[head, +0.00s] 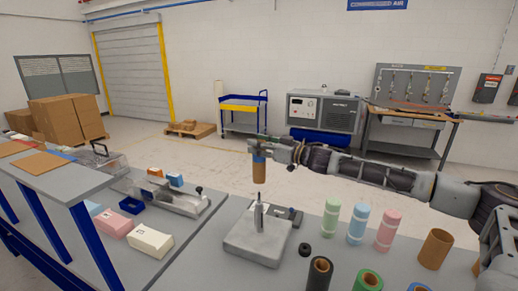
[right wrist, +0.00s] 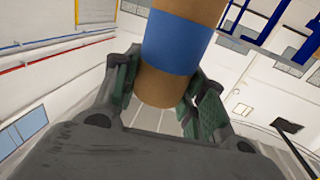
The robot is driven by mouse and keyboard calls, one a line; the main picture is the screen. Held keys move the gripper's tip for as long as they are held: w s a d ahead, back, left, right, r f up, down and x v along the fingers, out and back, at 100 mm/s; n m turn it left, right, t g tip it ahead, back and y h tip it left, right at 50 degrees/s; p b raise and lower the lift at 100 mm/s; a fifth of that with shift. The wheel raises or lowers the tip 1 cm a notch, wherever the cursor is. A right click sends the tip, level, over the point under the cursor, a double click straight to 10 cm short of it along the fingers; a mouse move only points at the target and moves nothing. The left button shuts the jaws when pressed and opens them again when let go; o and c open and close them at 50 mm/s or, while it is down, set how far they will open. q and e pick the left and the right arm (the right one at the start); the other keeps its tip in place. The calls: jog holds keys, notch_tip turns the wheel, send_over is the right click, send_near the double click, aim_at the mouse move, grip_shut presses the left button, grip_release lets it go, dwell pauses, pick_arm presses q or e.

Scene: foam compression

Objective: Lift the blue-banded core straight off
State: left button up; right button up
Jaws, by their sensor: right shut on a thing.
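The blue-banded core (head: 259,172) is a brown cardboard tube with a blue band. My right gripper (head: 258,147) is shut on it near its upper end. The core hangs roughly upright above a grey base (head: 252,247) with a thin upright metal post (head: 258,217). The core's lower end looks close to the post's tip; I cannot tell whether any of the post is inside it. In the right wrist view the blue band (right wrist: 176,45) shows between the green-padded fingers of the gripper (right wrist: 163,95). My left gripper is not in view.
Green (head: 331,220), blue (head: 357,224) and pink (head: 386,230) rolls stand right of the base. A plain brown tube (head: 436,248) and a black roll (head: 319,273) stand nearer the front. Foam blocks (head: 150,241) and a clamp fixture (head: 170,195) are at the left.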

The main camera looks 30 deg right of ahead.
jog(key=shift+r, duration=1.35)
dwell(0.5)
